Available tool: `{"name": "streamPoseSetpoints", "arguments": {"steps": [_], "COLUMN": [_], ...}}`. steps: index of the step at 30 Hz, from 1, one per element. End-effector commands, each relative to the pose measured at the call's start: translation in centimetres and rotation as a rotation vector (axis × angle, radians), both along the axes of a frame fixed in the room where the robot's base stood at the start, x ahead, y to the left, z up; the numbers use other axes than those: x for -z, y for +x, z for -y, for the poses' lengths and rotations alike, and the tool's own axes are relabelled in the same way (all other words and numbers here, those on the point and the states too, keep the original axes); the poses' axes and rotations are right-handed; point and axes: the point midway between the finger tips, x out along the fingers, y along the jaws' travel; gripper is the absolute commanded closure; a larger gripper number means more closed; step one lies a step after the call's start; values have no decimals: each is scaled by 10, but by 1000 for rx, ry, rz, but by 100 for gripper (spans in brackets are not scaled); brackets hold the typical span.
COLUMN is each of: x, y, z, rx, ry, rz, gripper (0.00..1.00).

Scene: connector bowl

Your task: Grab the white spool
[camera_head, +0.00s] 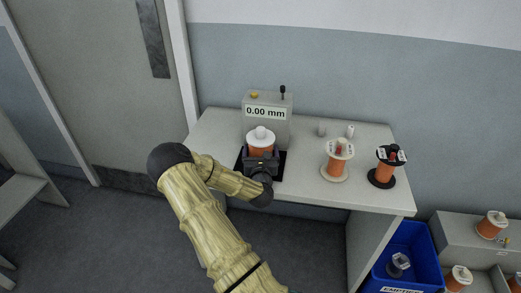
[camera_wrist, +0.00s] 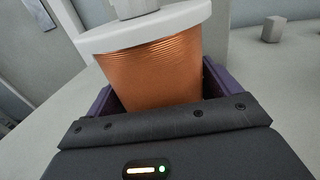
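The white spool (camera_head: 261,145) has a white top flange with a knob and copper wire. It stands upright on the dark base of the measuring device. My gripper (camera_head: 262,157) is at its near side, low on the wire. In the wrist view the spool (camera_wrist: 155,65) fills the middle, with a dark purple finger on each side of the copper winding. The fingers lie very close to the wire, but I cannot tell whether they press on it. The spool's lower part is hidden by my gripper.
The device (camera_head: 267,111) reads 0.00 mm. Right of it on the table (camera_head: 305,187) stand a spool with a marked pale flange (camera_head: 338,160) and a black-flanged spool (camera_head: 385,168). Two small cylinders stand behind. A blue bin (camera_head: 411,239) and more spools are at lower right.

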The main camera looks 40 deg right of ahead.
Motion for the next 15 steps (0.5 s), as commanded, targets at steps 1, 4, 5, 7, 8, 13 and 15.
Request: {"name": "streamPoseSetpoints", "arguments": {"steps": [1, 4, 5, 7, 8, 13, 15], "x": [0, -3, -3, -3, -3, -7, -12], "y": [0, 0, 0, 0, 0, 0, 1], "z": [0, 1, 1, 1, 1, 0, 0], "rx": [0, 0, 0, 0, 0, 0, 0], "ry": [0, -4, -4, -4, -4, -4, -4], "rz": [0, 5, 5, 5, 5, 5, 6], "gripper": [61, 73, 81, 81, 81, 81, 81]}}
